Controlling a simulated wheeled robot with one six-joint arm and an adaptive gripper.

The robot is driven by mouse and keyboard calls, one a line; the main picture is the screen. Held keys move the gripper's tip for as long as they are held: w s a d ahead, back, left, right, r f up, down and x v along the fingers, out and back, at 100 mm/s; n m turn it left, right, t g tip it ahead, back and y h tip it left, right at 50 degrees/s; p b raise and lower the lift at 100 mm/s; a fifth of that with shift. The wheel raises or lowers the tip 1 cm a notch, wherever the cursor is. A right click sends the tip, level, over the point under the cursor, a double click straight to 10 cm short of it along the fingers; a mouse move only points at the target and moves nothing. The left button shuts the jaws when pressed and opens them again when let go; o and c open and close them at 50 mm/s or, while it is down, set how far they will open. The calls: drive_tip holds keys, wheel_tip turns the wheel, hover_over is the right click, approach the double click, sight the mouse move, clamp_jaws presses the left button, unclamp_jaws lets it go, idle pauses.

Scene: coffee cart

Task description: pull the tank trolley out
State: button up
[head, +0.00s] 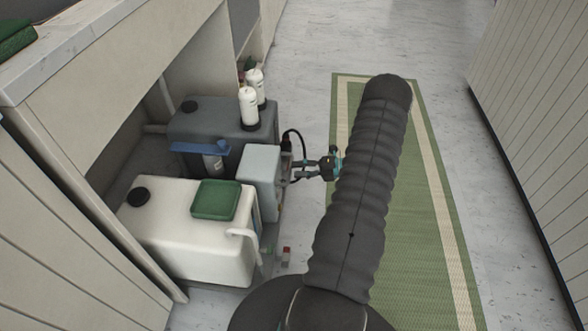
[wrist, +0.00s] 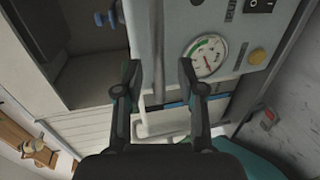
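The tank trolley stands in the bay under the counter in the head view. It carries a white tank (head: 185,238), a dark grey tank (head: 190,122) and a light grey box (head: 258,168). A pale bent bar (head: 243,234) shows at the white tank's front corner. My gripper (head: 302,168) is by the box's outer face, partly hidden by my arm. In the wrist view my gripper (wrist: 160,76) is open, with nothing clearly held. A pale bar (wrist: 162,128) shows between its fingers; contact cannot be told. A round gauge (wrist: 203,54) is right of the fingers.
A green container (head: 214,199) and white bottles (head: 248,106) sit on top of the tanks. A small red and white item (head: 286,254) is on the floor. A green mat (head: 425,215) lies in the aisle. A panelled wall (head: 535,125) bounds the right.

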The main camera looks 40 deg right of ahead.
drive_tip(key=v, duration=0.9)
idle(0.3)
drive_tip(key=s+a+f+n+g, duration=0.4)
drive_tip(key=s+n, duration=0.1)
drive_tip(key=n, duration=0.4)
drive_tip(key=s+a+r+n+h, duration=0.3)
drive_tip(key=a+r+n, duration=0.8)
drive_tip(key=r+n, duration=0.1)
drive_tip(key=s+a+r+n+g+h, duration=0.1)
drive_tip(key=s+a+r+n+h, duration=0.2)
drive_tip(key=a+r+n, duration=0.8)
drive_tip(key=s+a+r+n+h, duration=0.3)
drive_tip(key=a+r+n+h, duration=0.2)
drive_tip(key=a+r+n, duration=0.5)
wheel_tip(320, 180, up, 6)
drive_tip(key=n, duration=0.2)
drive_tip(key=shift+a+f+n, duration=0.15)
drive_tip(key=shift+a+n, duration=0.25)
